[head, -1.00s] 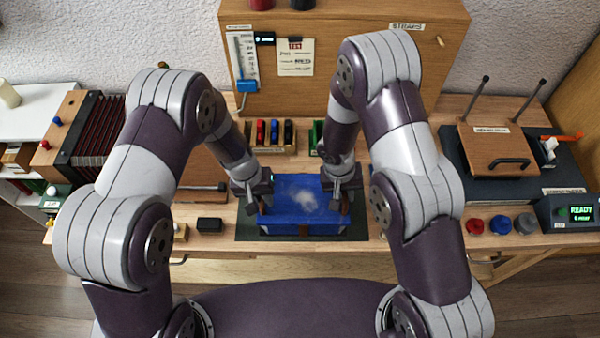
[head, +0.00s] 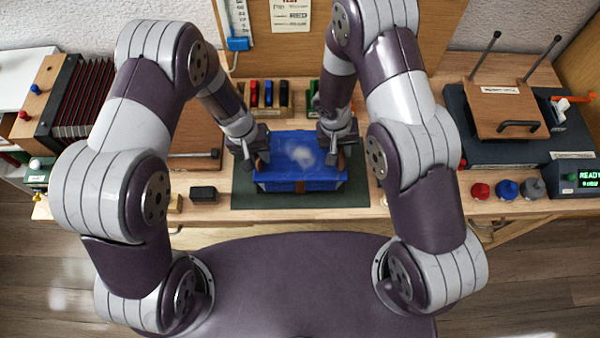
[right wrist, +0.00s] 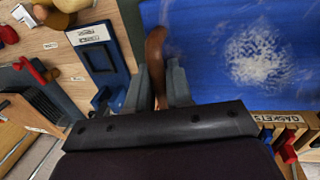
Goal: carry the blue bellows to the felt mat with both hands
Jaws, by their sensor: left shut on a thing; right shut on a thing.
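The blue bellows (head: 293,173), with a pale whitish patch on its top, is level over the dark green felt mat (head: 300,201) in the head view. Mat shows in front of it and at both sides; I cannot tell whether it touches the mat. My left gripper (head: 258,163) is shut at its left end. My right gripper (head: 336,157) is shut at its right end. In the right wrist view, a brown handle (right wrist: 155,55) stands between the right fingers beside the blue top (right wrist: 205,75). The left grip itself is partly hidden by the fingers.
A rack of coloured pieces (head: 262,97) stands behind the mat. A small black block (head: 203,193) lies left of it. Red, blue and grey knobs (head: 507,189) and a press-like device (head: 507,110) are to the right.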

